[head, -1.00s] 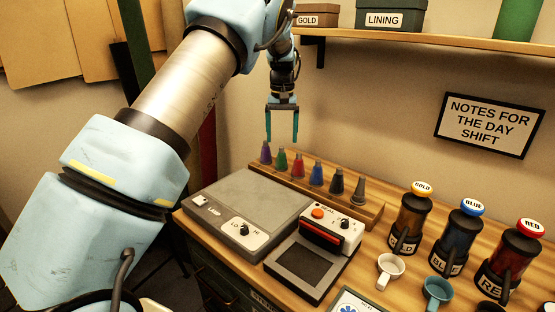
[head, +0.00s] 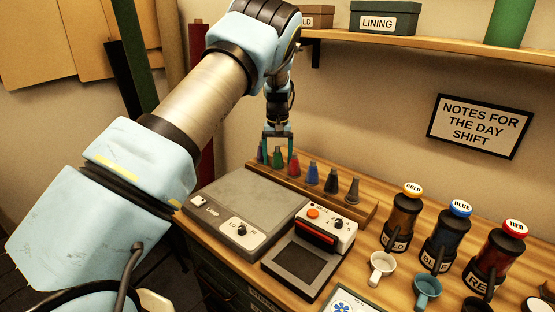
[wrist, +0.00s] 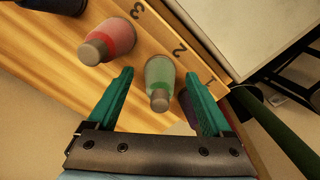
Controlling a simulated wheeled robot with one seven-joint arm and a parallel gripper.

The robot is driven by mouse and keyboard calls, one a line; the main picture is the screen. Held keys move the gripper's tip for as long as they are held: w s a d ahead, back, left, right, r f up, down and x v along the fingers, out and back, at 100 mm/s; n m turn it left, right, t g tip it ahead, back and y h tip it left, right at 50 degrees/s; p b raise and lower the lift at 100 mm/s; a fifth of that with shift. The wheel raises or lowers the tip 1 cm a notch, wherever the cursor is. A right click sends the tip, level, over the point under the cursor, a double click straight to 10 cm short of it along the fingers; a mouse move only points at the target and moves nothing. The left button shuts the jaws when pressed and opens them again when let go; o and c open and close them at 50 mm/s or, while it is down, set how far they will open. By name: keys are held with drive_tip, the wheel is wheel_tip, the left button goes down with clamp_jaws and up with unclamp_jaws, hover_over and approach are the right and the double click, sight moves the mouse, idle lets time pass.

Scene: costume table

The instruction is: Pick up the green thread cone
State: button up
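The green thread cone (head: 278,158) stands upright in the wooden rack (head: 365,207), second from the left. My gripper (head: 278,152) is open and points down over the rack. In the wrist view my gripper (wrist: 159,74) has a finger on each side of the cone, with gaps showing. The purple cone is mostly hidden behind the finger near number 1. The red cone (wrist: 110,41) stands close to the other finger, apart from it.
The blue cone (head: 312,172) and darker cones continue the rack to the right. A grey flat device (head: 245,205) and a sealer-like box (head: 328,230) lie in front. Labelled dispensers and mugs stand at the right. A shelf (head: 430,42) hangs above.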

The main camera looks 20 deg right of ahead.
clamp_jaws()
idle(0.5)
drive_tip(key=shift+r, duration=0.1)
